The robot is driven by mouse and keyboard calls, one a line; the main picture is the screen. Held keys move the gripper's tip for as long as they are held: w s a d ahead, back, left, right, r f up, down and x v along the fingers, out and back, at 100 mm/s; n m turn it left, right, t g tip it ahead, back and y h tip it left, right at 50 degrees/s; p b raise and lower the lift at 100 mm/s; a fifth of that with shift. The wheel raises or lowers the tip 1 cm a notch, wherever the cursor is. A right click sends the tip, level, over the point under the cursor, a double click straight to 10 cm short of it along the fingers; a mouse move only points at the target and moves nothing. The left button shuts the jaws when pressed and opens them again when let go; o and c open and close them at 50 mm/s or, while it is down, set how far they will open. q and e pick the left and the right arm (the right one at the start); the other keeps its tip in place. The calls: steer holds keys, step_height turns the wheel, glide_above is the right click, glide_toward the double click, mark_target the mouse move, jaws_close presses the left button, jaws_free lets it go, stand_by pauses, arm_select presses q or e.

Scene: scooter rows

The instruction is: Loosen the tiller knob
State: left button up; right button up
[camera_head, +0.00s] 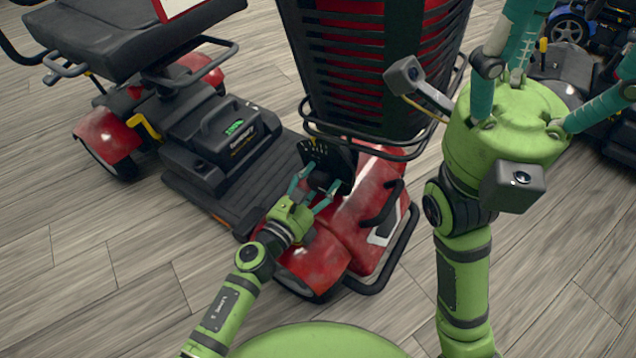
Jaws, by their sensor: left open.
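A red mobility scooter with a black seat, a black deck and a red front end (345,215) stands in the middle. The tiller knob cannot be made out clearly; a small dark part (321,179) at the tiller's foot lies between or just behind the fingers of my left gripper (313,188). That gripper is open, its teal fingers apart on either side of the dark part. I cannot tell whether they touch it. My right gripper (520,112) is raised close to the camera at the right. Its fingers spread apart and leave the frame, and I see nothing held.
A tall black and red slatted basket (372,60) rises right behind my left gripper. A battery box (225,130) sits on the deck. Other scooters, one with a blue-rimmed wheel (568,30), stand at the upper right. The plank floor (100,270) is free at lower left.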

arm_select(q)
steer(key=c, duration=0.9)
